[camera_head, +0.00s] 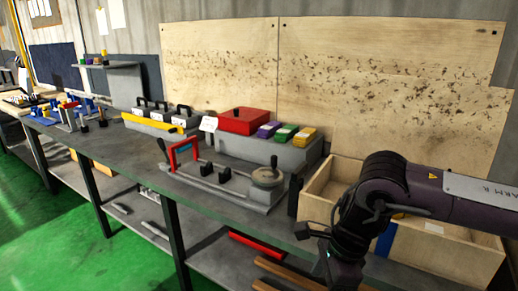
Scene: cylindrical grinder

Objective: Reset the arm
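My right arm (440,195), dark purple with a white label, comes in from the right edge and bends down in front of the wooden crate. Its wrist and gripper (338,250) hang low at the bench's front edge and run toward the bottom of the picture. They are dark, and the fingers cannot be made out, so I cannot tell whether the gripper is open or shut. I see nothing held in it. My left arm and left gripper are not in view.
An open wooden crate (450,255) stands behind my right arm. Bars lie on the lower shelf. The green floor is clear at left.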

